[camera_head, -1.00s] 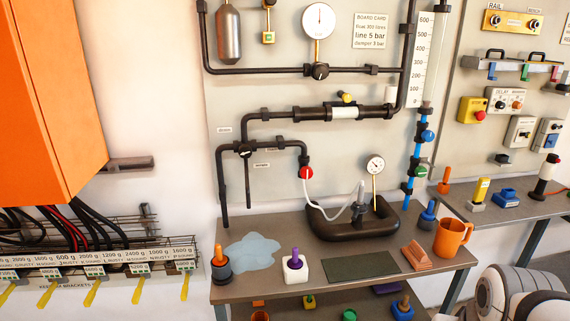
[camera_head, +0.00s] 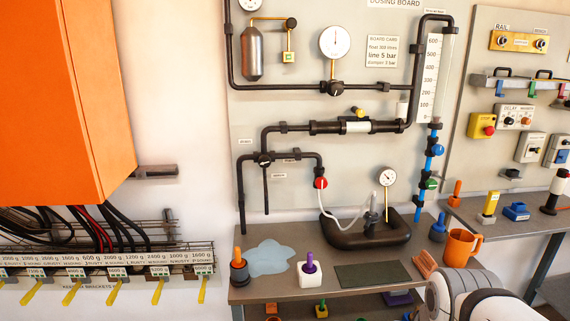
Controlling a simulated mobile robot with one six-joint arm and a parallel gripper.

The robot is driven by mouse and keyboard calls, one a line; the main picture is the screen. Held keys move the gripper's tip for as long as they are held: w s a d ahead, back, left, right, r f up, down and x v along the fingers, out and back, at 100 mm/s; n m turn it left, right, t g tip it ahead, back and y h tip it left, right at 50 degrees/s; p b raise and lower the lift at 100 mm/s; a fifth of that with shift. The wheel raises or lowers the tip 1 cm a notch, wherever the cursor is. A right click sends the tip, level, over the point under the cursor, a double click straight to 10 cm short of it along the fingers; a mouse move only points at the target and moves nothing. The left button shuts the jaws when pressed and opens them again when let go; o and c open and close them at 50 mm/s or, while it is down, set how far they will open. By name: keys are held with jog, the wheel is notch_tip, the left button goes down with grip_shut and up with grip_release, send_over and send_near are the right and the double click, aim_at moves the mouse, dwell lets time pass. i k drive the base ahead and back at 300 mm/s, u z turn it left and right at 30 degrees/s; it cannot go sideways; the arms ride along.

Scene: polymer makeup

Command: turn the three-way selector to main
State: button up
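The three-way selector appears to be the small dark valve (camera_head: 264,160) at the pipe junction on the left of the dosing board. My gripper is not in view; only a white and grey part of my arm shows at the bottom right, well away from the selector.
A bench (camera_head: 270,293) stands below the board. It bears an orange-handled tool in a dark holder (camera_head: 239,268), a purple-handled one (camera_head: 310,270), a dark mat (camera_head: 372,275), a black ring-shaped base (camera_head: 345,241) and an orange mug (camera_head: 461,246). An orange cabinet (camera_head: 75,90) juts out at left.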

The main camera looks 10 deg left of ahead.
aim_at(265, 162)
jog(key=i, duration=1)
